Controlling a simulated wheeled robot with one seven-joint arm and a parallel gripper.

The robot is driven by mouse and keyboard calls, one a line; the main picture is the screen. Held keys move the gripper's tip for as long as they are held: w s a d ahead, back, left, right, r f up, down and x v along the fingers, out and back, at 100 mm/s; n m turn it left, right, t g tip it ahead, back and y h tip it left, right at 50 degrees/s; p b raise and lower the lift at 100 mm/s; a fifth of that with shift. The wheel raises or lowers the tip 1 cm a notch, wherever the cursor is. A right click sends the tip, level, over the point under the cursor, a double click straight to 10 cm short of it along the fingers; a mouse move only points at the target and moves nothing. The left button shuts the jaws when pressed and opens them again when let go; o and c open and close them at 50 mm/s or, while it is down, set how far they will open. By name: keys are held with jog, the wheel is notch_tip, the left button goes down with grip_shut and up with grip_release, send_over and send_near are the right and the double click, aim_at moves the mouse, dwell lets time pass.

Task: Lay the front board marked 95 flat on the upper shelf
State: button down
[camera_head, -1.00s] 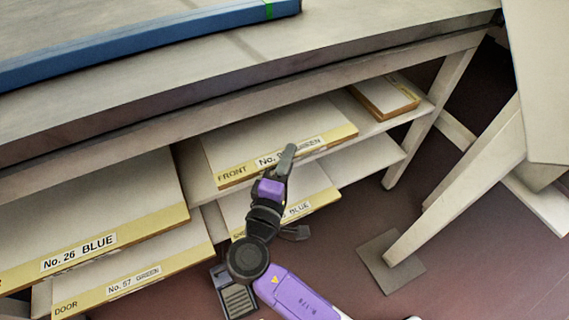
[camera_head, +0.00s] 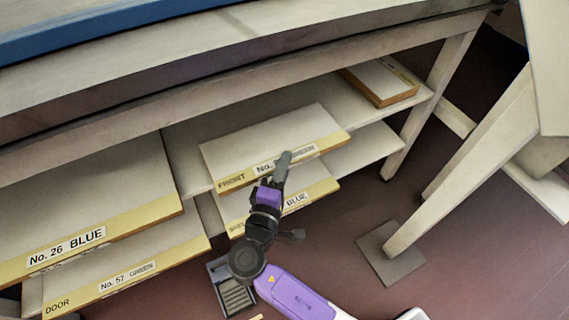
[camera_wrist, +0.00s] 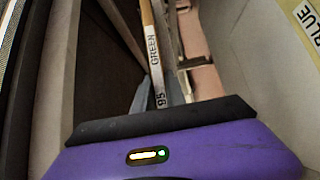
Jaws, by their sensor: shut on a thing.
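The front board (camera_head: 265,145) is a pale panel with a yellow front edge reading FRONT, a partly covered number and GREEN. In the wrist view its edge (camera_wrist: 153,45) shows GREEN and 95. My gripper (camera_head: 283,168) is shut on the middle of that front edge; in the wrist view its fingers (camera_wrist: 160,98) sit either side of it. The board looks about level over the upper shelf (camera_head: 185,145), its front part sticking out past the shelf's front edge. I cannot tell whether it touches the shelf.
A smaller board (camera_head: 380,80) lies at the upper shelf's right end. Below the held board is a BLUE-marked board (camera_head: 300,188). Boards No. 26 BLUE (camera_head: 90,210) and No. 57 GREEN (camera_head: 130,270) lie at left. A table leg (camera_head: 430,105) stands at right.

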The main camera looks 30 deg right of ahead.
jog(key=c, duration=1.4)
grip_release()
jog(key=shift+o, duration=0.2)
jog(key=shift+r, duration=0.15)
jog(key=p+v, duration=0.2)
jog(key=v, duration=1)
